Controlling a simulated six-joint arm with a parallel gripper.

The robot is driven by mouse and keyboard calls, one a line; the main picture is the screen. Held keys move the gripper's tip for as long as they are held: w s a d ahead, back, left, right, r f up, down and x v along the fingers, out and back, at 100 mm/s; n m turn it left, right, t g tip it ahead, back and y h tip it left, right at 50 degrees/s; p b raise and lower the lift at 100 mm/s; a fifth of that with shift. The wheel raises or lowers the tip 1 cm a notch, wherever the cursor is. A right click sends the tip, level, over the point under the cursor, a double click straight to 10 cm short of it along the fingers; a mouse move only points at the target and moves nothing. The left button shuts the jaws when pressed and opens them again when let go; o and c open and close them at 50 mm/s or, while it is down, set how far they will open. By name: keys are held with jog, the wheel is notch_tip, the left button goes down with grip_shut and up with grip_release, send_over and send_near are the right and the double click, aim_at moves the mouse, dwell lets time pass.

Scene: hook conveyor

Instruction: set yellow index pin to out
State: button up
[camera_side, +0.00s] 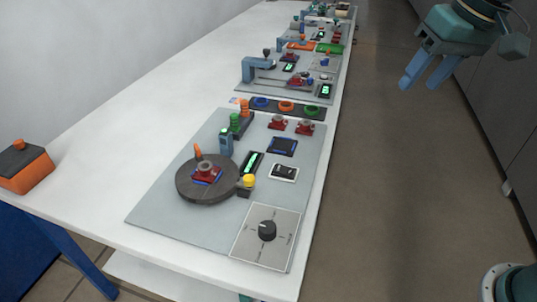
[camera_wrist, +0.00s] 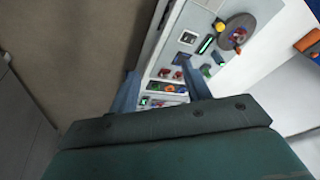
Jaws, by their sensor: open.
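The yellow index pin (camera_side: 249,181) has a round yellow knob on a dark block at the right edge of a dark round turntable (camera_side: 208,188). Whether the pin is in or out I cannot tell. It also shows in the wrist view as a yellow knob (camera_wrist: 219,27) beside the turntable (camera_wrist: 238,31). My gripper (camera_side: 419,80) is high at the upper right in the side view, over the floor and well away from the pin. Its blue fingers are apart with nothing between them; they also show in the wrist view (camera_wrist: 160,92).
A red part and an orange peg sit on the turntable. A black dial (camera_side: 267,231) is on the panel's near corner. Green displays, coloured pegs and red parts stand behind. A blue arm fixture (camera_side: 257,66) is farther back. An orange box (camera_side: 25,166) is at left.

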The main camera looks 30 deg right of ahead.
jog(key=w+a+m+g, duration=0.1)
jog(key=w+a, duration=0.4)
jog(key=w, duration=0.3)
jog(key=m+g, duration=0.3)
send_over(249, 177)
notch_tip(249, 177, down, 16)
jog(key=f, duration=0.1)
jog(key=shift+r+h, duration=0.2)
jog(key=shift+h, duration=0.1)
jog(key=shift+f, duration=6.85)
